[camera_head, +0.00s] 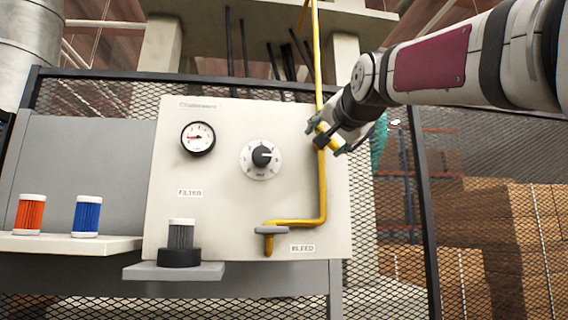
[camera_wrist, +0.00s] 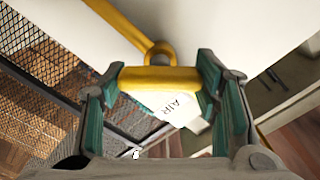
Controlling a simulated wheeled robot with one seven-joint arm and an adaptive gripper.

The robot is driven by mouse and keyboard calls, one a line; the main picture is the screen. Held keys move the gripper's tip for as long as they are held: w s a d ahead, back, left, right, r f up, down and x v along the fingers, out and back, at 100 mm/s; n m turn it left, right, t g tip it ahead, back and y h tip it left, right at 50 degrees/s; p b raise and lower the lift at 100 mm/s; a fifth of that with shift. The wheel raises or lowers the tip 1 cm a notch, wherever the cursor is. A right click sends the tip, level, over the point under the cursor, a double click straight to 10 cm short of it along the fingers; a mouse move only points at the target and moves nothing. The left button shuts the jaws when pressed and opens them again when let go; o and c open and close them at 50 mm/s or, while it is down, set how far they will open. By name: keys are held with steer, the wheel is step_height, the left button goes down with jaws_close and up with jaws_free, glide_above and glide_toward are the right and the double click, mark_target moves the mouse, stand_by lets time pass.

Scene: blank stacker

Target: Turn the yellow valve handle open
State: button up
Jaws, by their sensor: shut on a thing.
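The yellow valve handle (camera_wrist: 160,79) lies across between the two green-padded fingers of my gripper (camera_wrist: 155,90) in the wrist view. My gripper is shut on it, with a finger at each end of the bar. In the head view my gripper (camera_head: 328,134) is at the right part of the panel, on the vertical yellow pipe (camera_head: 322,185). The handle (camera_head: 328,140) shows there as a slanted yellow bar, partly hidden by the gripper. A white tag marked AIR (camera_wrist: 178,107) hangs below the handle.
The white panel (camera_head: 225,125) carries a gauge (camera_head: 198,139), a black knob (camera_head: 262,156) and a grey filter (camera_head: 180,234) on a small shelf. An orange filter (camera_head: 30,214) and a blue filter (camera_head: 87,216) stand on the left shelf. Mesh fencing (camera_head: 385,240) stands right of the panel.

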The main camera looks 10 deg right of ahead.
steer(key=m, duration=0.4)
steer(key=shift+f+m, duration=0.1)
steer(key=shift+m, duration=0.2)
steer(key=shift+f+m, duration=0.1)
steer(key=shift+m, duration=1.9)
steer(key=o, duration=1.2)
steer(key=shift+c, duration=0.2)
steer(key=s, duration=1.2)
